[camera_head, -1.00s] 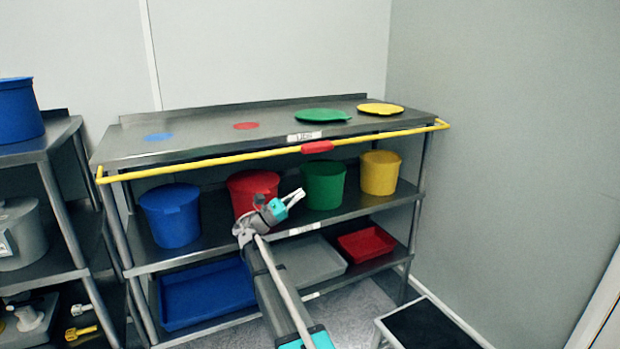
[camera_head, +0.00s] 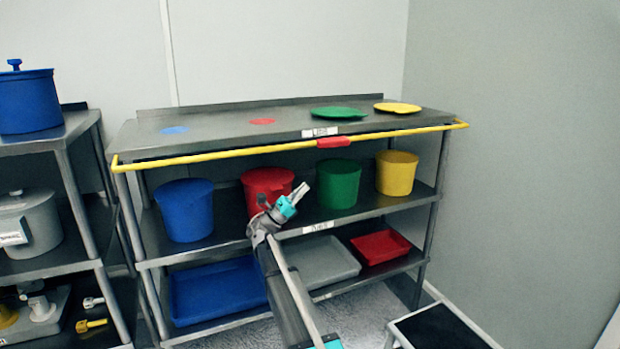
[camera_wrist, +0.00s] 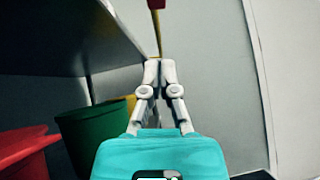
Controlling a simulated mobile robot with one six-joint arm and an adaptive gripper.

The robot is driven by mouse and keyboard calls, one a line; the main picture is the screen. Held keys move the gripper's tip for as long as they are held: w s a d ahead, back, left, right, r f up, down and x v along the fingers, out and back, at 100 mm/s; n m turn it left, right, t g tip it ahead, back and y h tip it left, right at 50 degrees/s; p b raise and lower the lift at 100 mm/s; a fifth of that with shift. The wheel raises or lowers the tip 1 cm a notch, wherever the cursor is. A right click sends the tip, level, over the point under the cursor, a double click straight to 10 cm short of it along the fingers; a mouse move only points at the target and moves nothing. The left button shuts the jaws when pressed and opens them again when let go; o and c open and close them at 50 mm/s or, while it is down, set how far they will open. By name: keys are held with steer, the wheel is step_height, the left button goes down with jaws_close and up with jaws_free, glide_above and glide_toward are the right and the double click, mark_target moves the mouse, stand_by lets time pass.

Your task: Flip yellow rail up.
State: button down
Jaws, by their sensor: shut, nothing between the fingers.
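The yellow rail (camera_head: 240,152) runs along the front edge of the rack's top shelf, with a red grip (camera_head: 334,141) right of its middle. My gripper (camera_head: 303,188) is in front of the rack, below the rail and left of the red grip, apart from both. Its fingers are shut and empty. In the wrist view my gripper (camera_wrist: 160,65) points up, and a short stretch of the yellow rail (camera_wrist: 158,35) with the red grip (camera_wrist: 156,4) shows beyond the fingertips.
The rack's top shelf (camera_head: 225,127) holds a green lid (camera_head: 339,112) and a yellow lid (camera_head: 397,107). Blue (camera_head: 185,210), red (camera_head: 262,186), green (camera_head: 339,184) and yellow (camera_head: 396,173) buckets stand below. A step stool (camera_head: 440,330) is at the lower right. Another rack (camera_head: 50,143) stands at left.

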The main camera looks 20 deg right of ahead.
steer(key=a+r+p+x, duration=0.2)
steer(key=p+x, duration=0.8)
steer(key=x, duration=0.2)
steer(key=shift+s+d, duration=0.15)
steer(key=shift+s, duration=0.05)
steer(key=shift+r, duration=0.1)
stand_by(0.5)
steer(key=shift+a+r+n+t+p, duration=0.1)
steer(key=shift+a+n+t+p, duration=0.2)
steer(key=shift+n+t, duration=0.2)
